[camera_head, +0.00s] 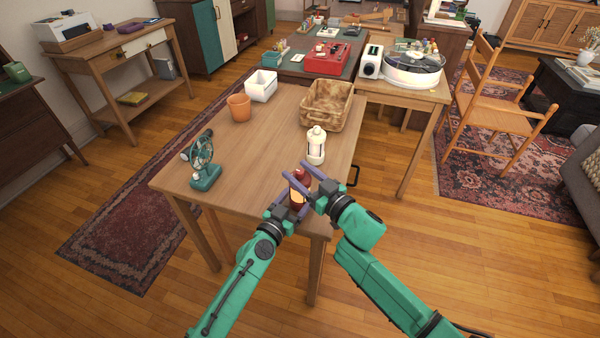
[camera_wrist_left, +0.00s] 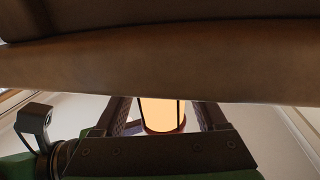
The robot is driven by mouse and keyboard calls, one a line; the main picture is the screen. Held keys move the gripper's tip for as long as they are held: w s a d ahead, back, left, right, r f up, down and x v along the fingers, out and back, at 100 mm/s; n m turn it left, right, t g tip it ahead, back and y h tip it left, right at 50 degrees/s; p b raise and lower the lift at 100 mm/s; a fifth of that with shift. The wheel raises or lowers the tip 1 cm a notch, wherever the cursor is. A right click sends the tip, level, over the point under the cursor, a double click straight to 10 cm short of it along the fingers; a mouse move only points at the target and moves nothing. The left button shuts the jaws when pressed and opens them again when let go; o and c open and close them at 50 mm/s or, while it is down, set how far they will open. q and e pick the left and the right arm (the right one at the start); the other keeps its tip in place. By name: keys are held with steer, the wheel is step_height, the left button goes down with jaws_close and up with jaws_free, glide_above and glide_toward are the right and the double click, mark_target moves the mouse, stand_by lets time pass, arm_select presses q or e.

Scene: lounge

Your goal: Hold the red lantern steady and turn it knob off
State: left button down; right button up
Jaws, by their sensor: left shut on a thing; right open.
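The red lantern (camera_head: 299,201) stands at the near edge of the wooden table, with its glowing warm-coloured pane partly visible. In the left wrist view its lit pane (camera_wrist_left: 162,112) and dark red base show between my left fingers. My left gripper (camera_head: 289,202) is shut on the lantern from the near side. My right gripper (camera_head: 302,174) is open, its two fingers at the lantern's upper part. The fingers and wrists hide much of the lantern, and I cannot make out its knob.
The table's middle is clear.

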jaws_close()
steer(key=shift+n+g+y, duration=0.4)
steer(key=shift+n+y, duration=0.1)
steer(key=shift+a+n+g+y, duration=0.1)
steer(key=shift+n+g+y, duration=0.4)
steer(key=shift+g+y, duration=0.15)
steer(key=n+g+y, duration=0.2)
steer(key=n+g, duration=0.1)
steer(key=g, duration=0.1)
steer(key=shift+y, duration=0.25)
steer(key=shift+f+n+g+y, duration=0.1)
steer(key=shift+n+g+y, duration=0.3)
steer(key=shift+n+g, duration=0.9)
steer(key=shift+f+n+g+y, duration=0.1)
steer(key=shift+n+g+y, duration=0.45)
steer(key=shift+g, duration=1.2)
steer(key=shift+s+r+n, duration=0.1)
steer(key=shift+n, duration=0.15)
